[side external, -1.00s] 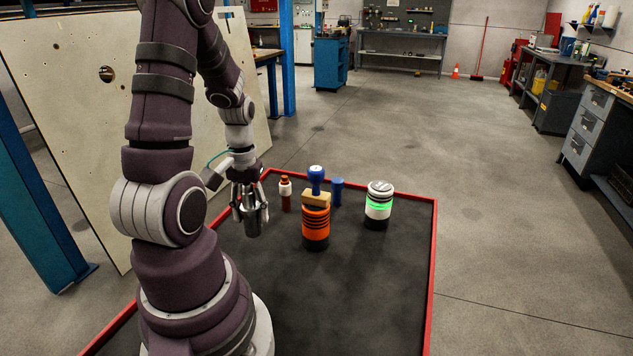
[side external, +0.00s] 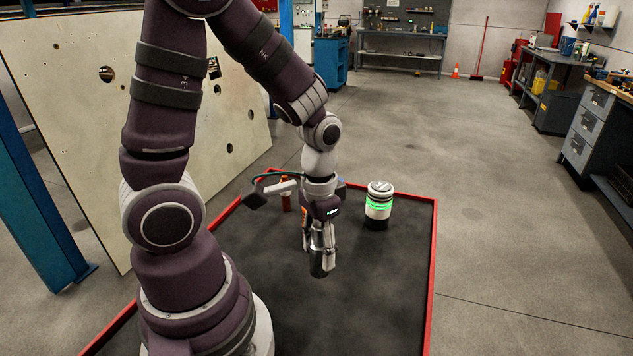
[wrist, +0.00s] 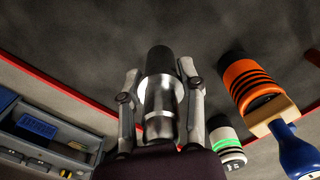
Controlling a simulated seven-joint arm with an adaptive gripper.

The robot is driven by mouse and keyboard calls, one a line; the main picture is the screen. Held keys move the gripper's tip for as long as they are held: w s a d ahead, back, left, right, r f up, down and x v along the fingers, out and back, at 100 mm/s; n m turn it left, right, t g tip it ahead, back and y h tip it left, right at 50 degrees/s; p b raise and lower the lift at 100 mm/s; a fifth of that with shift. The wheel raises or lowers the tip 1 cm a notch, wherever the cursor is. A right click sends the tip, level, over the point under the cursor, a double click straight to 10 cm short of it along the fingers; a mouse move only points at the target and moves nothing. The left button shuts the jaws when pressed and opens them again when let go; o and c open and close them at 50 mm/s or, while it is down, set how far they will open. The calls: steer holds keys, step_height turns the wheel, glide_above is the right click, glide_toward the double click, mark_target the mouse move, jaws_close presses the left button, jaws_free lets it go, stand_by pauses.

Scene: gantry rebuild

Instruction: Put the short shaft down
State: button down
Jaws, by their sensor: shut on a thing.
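The short shaft is a metallic cylinder with a dark end (side external: 318,267), held upright in my gripper (side external: 322,252). My gripper is shut on it, with a finger on either side in the wrist view, where the silver shaft (wrist: 159,95) sits centred and its dark end points toward the mat. The black mat (side external: 370,300) lies under it. I cannot tell whether the shaft's lower end touches the mat.
The white can with a green band (side external: 379,205) stands right of my gripper. The orange can (wrist: 250,85), with a tan block (wrist: 274,117) and blue knob (wrist: 297,150), is mostly behind my gripper in the side view. The front mat is clear; a red rim (side external: 434,250) bounds it.

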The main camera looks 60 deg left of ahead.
steer(key=w, duration=0.4)
steer(key=w+a+f, duration=0.1)
steer(key=w, duration=0.3)
steer(key=w+a, duration=0.1)
steer(key=w, duration=0.3)
steer(key=shift+w+a+f, duration=0.15)
steer(key=shift+w+a, duration=0.1)
steer(key=shift+w, duration=0.1)
steer(key=shift+w+f, duration=0.15)
steer(key=shift+f, duration=1.6)
steer(key=shift+f, duration=0.1)
steer(key=c, duration=0.7)
jaws_free()
steer(key=shift+o, duration=0.2)
